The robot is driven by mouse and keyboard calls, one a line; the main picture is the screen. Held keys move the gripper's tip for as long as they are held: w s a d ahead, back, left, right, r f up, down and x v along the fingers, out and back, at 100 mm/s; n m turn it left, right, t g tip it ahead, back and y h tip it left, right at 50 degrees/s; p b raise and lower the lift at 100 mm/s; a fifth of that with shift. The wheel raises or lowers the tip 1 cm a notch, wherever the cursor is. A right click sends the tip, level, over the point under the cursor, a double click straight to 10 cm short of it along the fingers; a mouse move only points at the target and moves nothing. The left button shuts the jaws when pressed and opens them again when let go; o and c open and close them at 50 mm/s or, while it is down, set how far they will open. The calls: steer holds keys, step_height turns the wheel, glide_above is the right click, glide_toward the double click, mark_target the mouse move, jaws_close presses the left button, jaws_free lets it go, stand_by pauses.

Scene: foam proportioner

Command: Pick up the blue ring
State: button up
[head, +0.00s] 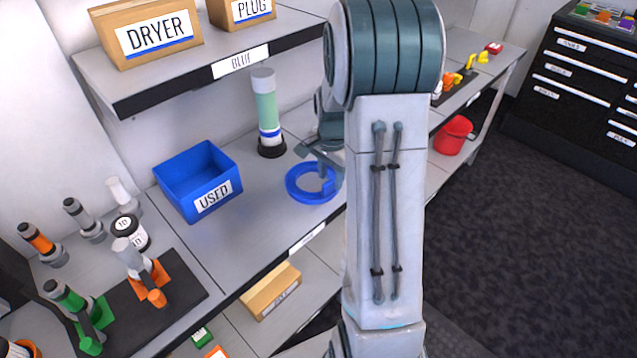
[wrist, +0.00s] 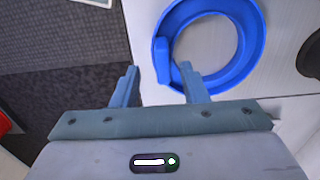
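The blue ring (head: 309,186) lies flat on the grey bench, to the right of the blue bin, in the head view. It shows large at the top of the wrist view (wrist: 257,62), with a raised tab (wrist: 162,62) on its left side. My gripper (wrist: 160,80) is open, its two fingers apart with nothing gripped. The ring's tab lies between the fingertips in the picture, and the right fingertip overlaps the ring's inside. I cannot tell whether the fingers touch it. In the head view my arm hides part of the gripper and the ring's right side.
A blue bin marked USED (head: 198,182) stands left of the ring. A green and white cylinder (head: 266,115) stands behind it. A shelf (head: 200,65) with DRYER and PLUG boxes hangs above. The bench's front edge is close to the ring.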

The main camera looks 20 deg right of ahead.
mark_target(329, 182)
steer(key=shift+w+a+f, duration=0.1)
steer(key=shift+w+f, duration=0.1)
steer(key=shift+f, duration=1.55)
steer(key=c, duration=0.8)
steer(key=shift+o, duration=0.2)
steer(key=shift+r, duration=0.1)
